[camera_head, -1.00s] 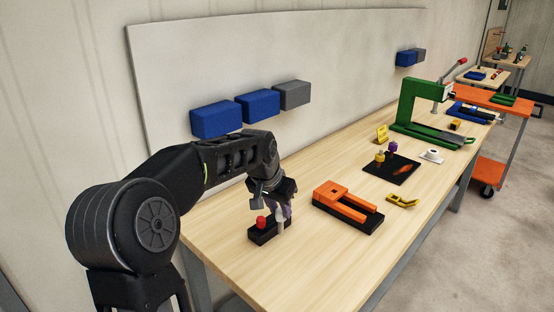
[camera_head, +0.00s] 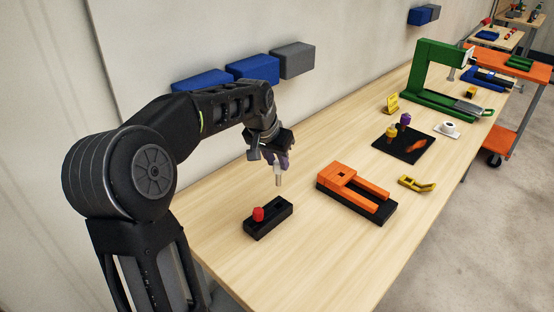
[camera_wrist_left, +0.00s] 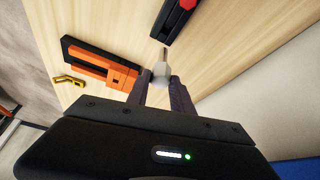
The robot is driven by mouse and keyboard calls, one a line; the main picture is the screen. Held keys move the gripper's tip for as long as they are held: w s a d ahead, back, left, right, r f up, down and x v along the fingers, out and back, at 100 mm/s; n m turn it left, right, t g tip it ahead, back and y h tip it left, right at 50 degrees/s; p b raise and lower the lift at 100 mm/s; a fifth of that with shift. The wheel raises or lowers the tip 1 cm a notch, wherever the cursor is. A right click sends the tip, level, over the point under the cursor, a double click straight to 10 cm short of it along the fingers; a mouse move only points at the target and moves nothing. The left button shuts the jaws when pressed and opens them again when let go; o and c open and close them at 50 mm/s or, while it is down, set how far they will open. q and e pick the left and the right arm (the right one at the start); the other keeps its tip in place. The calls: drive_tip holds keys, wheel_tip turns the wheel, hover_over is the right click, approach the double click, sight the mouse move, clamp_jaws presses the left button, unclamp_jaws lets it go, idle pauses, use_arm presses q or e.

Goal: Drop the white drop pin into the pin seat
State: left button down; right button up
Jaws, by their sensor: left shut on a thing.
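The white drop pin (camera_head: 279,178) hangs upright from my left gripper (camera_head: 277,163), which is shut on its upper end. The pin is in the air above the table, clear of the black block below. In the left wrist view the pin (camera_wrist_left: 161,70) shows between the fingertips (camera_wrist_left: 162,84). An orange fixture (camera_head: 361,187) on a black base lies to the right of the pin, with a dark square hole near its back end. It looks like the pin seat, though no label shows. It also appears in the left wrist view (camera_wrist_left: 98,68). My right gripper is out of view.
A black block (camera_head: 280,217) with a red pin (camera_head: 258,214) and an empty hole stands below the gripper. A yellow clip (camera_head: 417,184), a black mat (camera_head: 404,150) and a green press (camera_head: 430,75) are farther right. Bare table lies around the block and fixture.

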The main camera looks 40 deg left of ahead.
sight(277, 176)
use_arm(q)
drive_tip(key=shift+f+b, duration=2.15)
drive_tip(key=shift+f, duration=0.7)
drive_tip(key=shift+f+b, duration=2.65)
drive_tip(key=shift+f, duration=0.45)
drive_tip(key=c, duration=1)
unclamp_jaws()
drive_tip(key=shift+c, duration=0.2)
